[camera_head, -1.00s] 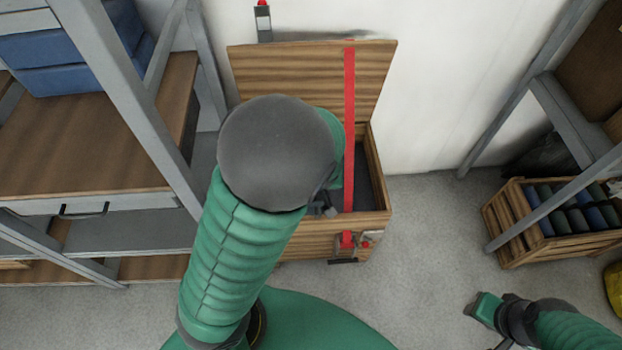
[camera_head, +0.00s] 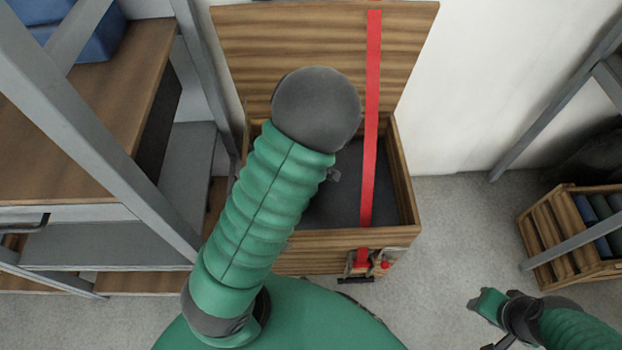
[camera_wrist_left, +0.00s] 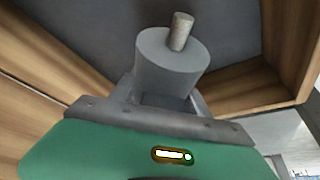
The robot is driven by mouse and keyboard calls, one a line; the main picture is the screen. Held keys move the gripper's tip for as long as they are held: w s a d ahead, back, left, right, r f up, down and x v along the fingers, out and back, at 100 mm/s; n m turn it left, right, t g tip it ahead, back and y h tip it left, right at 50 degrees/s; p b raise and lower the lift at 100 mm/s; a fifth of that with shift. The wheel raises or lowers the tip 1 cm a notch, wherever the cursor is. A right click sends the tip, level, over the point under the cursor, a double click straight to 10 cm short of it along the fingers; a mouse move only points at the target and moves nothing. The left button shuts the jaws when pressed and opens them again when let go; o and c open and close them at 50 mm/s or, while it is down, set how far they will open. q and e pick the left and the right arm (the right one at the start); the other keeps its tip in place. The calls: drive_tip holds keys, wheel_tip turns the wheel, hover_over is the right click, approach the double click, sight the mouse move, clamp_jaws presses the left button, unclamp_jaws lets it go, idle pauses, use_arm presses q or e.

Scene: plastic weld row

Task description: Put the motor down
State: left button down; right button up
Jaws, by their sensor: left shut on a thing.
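The motor (camera_wrist_left: 165,62) is a grey cylinder with a light metal shaft, seen in the left wrist view. My left gripper (camera_wrist_left: 163,98) is shut on it, with the shaft end pointing away from the palm. The wooden box (camera_head: 300,238) has its lid open, and the motor is over or inside it; its height above the dark floor (camera_head: 345,195) is unclear. In the head view my left arm hides the motor and most of that gripper. My right gripper (camera_head: 488,318) is at the lower right, away from the box; its fingers are too small to judge.
A red strap (camera_head: 370,120) runs from the lid down to the box front, by a latch (camera_head: 365,262). A grey-framed shelf (camera_head: 190,190) stands close on the left. A slatted crate (camera_head: 560,235) is on the floor at right. Clear floor lies between box and crate.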

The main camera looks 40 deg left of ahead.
use_arm(q)
drive_tip(key=x, duration=0.1)
drive_tip(key=b+x, duration=0.1)
drive_tip(key=x, duration=0.1)
drive_tip(key=d+b+x, duration=0.1)
drive_tip(key=x, duration=0.1)
drive_tip(key=shift+s+f, duration=0.1)
drive_tip(key=shift+f, duration=0.4)
drive_tip(key=f+b, duration=0.1)
drive_tip(key=f, duration=0.2)
drive_tip(key=shift+d+b, duration=0.25)
drive_tip(key=shift+b, duration=0.1)
drive_tip(key=shift+r, duration=0.15)
drive_tip(key=c, duration=0.5)
unclamp_jaws()
